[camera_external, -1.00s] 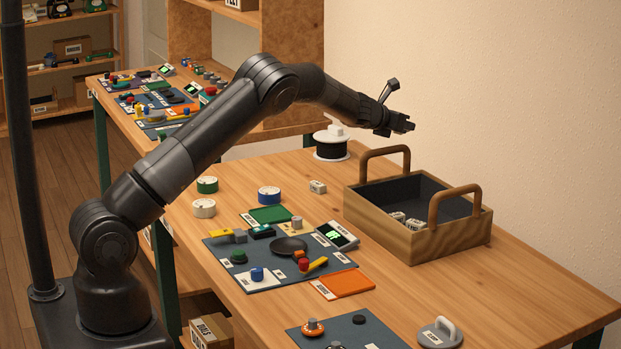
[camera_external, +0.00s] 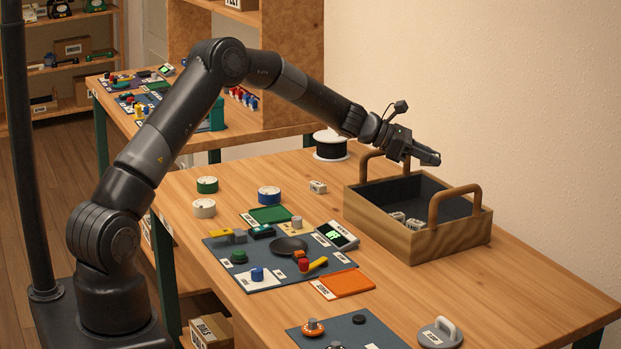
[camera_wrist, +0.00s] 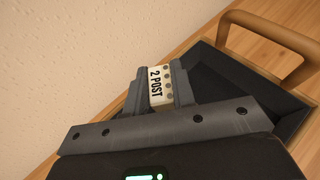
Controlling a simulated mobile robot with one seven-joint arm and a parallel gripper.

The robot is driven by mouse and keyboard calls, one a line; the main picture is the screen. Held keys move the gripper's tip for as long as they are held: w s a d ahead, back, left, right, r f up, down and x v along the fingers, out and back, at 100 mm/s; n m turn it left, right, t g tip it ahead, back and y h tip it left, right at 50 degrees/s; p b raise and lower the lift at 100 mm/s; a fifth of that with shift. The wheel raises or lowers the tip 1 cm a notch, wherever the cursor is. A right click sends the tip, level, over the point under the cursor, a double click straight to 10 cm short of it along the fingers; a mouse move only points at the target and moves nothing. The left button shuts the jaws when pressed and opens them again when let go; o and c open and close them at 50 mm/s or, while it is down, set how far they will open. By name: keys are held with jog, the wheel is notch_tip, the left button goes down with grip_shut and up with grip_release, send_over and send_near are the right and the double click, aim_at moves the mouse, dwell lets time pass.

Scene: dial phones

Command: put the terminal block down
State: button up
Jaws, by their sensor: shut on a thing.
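My gripper (camera_external: 428,157) is above the back part of the wooden crate (camera_external: 414,245), which has a dark lining and two brown handles. In the wrist view my gripper (camera_wrist: 164,87) is shut on a white terminal block (camera_wrist: 160,84) labelled "2 POST", with a row of grey dots on one side. The dark crate floor shows beside and below it. In the external view the held block is hidden or too small to make out. More small white blocks (camera_external: 406,221) lie inside the crate at its front left.
Another small white block (camera_external: 318,187) stands on the table left of the crate. A black wire spool (camera_external: 331,147) stands behind it. The crate's handles (camera_external: 454,203) rise above its walls. A blue mat (camera_external: 262,276) with dials and parts lies front left. The wall is close behind the crate.

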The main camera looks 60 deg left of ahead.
aim_at(423, 163)
jog(key=s, duration=0.1)
jog(key=d+m+g+h, duration=0.1)
jog(key=s+m, duration=0.1)
jog(key=shift+s+d+f+h, duration=0.25)
jog(key=shift+s+f+h, duration=0.1)
jog(key=shift+f+h, duration=0.05)
jog(key=shift+g, duration=0.3)
notch_tip(423, 163, down, 10)
jog(key=shift+s+r, duration=0.1)
jog(key=shift+f, duration=0.6)
jog(key=o, duration=1)
